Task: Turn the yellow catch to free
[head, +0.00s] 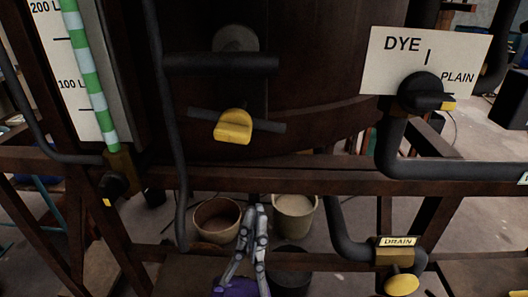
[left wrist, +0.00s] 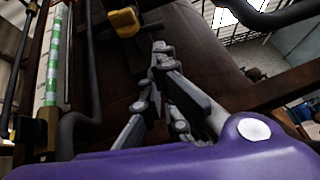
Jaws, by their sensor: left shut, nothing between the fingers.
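The yellow catch (head: 233,126) is a rounded yellow knob on a dark horizontal bar, low on the front of the brown vat (head: 320,110). It also shows at the top of the left wrist view (left wrist: 124,22). My left gripper (head: 256,210) is below the catch and slightly right of it in the head view, apart from it. Its grey fingers point up and are closed together with nothing between them. In the left wrist view, the fingertips (left wrist: 160,47) are to the lower right of the catch. My right gripper is not in view.
A brown frame rail (head: 330,182) crosses below the catch. A dark pipe (head: 165,130) runs down on its left. A second dark bar (head: 220,62) is above it. The DYE/PLAIN selector (head: 420,92) and DRAIN valve (head: 401,284) are at right. Buckets (head: 294,222) stand below.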

